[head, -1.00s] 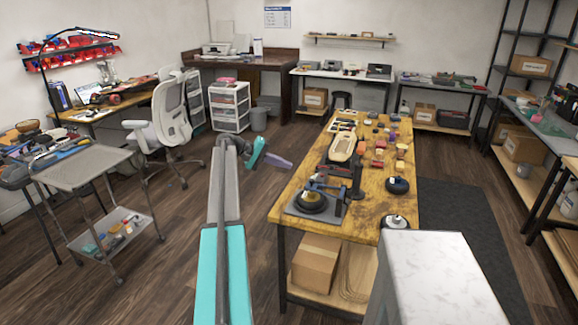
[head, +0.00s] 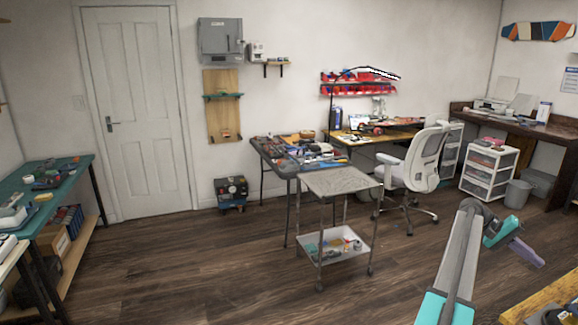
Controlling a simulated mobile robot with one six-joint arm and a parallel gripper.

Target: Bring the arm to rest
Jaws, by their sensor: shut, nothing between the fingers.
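My arm rises from the bottom right of the head view, with a teal lower section and a grey upper link. At its end is a teal wrist part, and my gripper (head: 527,252) is the small purple end pointing down and right. It is shut and empty, held in the air over the floor, above and apart from the corner of the wooden workbench (head: 540,300) at bottom right.
A grey wheeled cart (head: 340,180) stands mid-view, with a cluttered table (head: 262,150) behind it. A white office chair (head: 425,160) and a white drawer unit (head: 490,165) are behind the arm. A green-topped bench (head: 75,185) is at left. The floor (head: 200,270) between is clear.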

